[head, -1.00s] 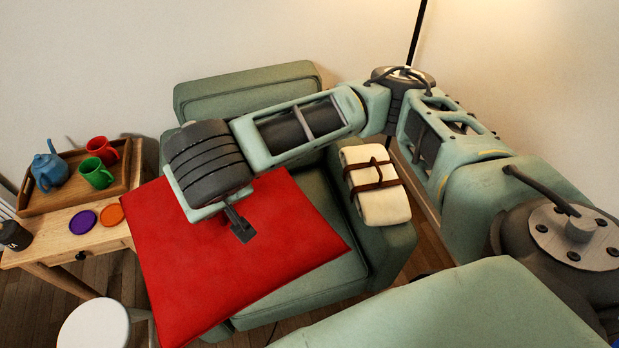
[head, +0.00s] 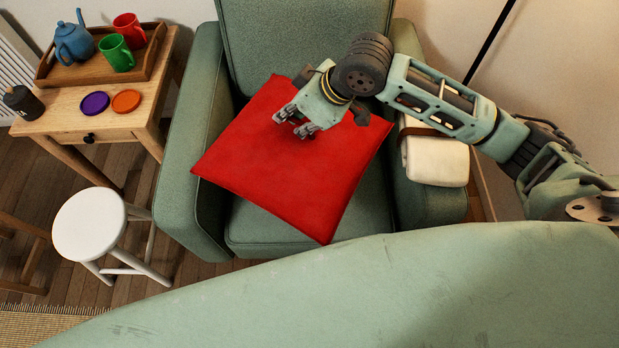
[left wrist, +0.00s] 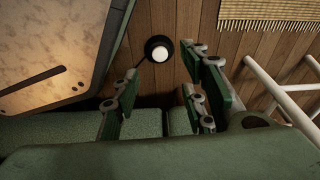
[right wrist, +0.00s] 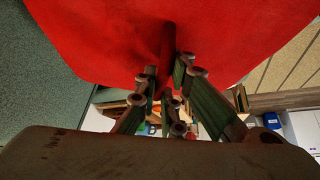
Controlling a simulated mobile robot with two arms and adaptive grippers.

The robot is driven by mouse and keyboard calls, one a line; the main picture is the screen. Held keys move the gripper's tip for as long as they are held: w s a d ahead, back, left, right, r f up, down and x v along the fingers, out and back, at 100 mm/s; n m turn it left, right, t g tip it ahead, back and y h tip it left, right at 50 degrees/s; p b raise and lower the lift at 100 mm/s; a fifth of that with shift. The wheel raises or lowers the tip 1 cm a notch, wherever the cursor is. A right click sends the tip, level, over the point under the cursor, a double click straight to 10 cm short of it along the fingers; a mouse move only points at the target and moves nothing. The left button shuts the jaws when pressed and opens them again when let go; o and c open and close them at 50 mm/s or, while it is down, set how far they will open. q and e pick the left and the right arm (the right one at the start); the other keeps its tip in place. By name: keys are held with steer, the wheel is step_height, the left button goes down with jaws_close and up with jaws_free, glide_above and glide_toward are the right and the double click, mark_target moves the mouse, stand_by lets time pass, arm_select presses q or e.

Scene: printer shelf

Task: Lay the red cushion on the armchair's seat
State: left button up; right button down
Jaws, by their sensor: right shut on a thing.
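The red cushion (head: 310,185) is a flat square over the seat of the green armchair (head: 262,228). Its left corner overlaps the chair's left armrest in the head view, and its near corner reaches the seat's front edge. I cannot tell whether it touches the seat. My right gripper (head: 293,122) is over the cushion's upper part and shut on it. The right wrist view shows the cushion's cloth (right wrist: 110,40) pinched into a fold between the fingers (right wrist: 168,88). My left gripper (left wrist: 162,95) shows only in its own wrist view, with fingers apart and nothing between them.
At left, a wooden side table (head: 60,125) holds a tray (head: 150,62) with a teapot and mugs, two coasters and a dark cup. A white stool (head: 90,225) stands before it. A lamp pole (head: 490,40) stands behind right.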

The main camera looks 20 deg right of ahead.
steer(key=shift+n+g+y, duration=0.3)
steer(key=shift+n+g, duration=0.1)
steer(key=shift+n, duration=0.4)
steer(key=d+f+b, duration=0.1)
steer(key=f, duration=0.1)
steer(key=w+d+f+b, duration=0.1)
steer(key=f, duration=0.1)
steer(key=d+f, duration=0.1)
steer(key=f, duration=0.1)
steer(key=shift+w+d+f+b, duration=0.2)
steer(key=shift+d+f+b, duration=0.1)
steer(key=shift+d+b, duration=0.1)
step_height(320, 180, down, 5)
steer(key=shift+f+b, duration=0.1)
steer(key=shift+b, duration=0.5)
step_height(320, 180, down, 4)
steer(key=shift+r+b, duration=0.1)
steer(key=shift+b, duration=0.35)
arm_select(q)
steer(key=w+r, duration=0.6)
steer(key=shift+d+r+t, duration=0.3)
steer(key=shift+d, duration=0.15)
arm_select(e)
steer(key=shift+f, duration=0.45)
steer(key=shift+f, duration=0.15)
steer(key=c, duration=2.3)
jaws_free()
steer(key=shift+f, duration=0.1)
steer(key=o, duration=0.5)
steer(key=shift+c, duration=0.2)
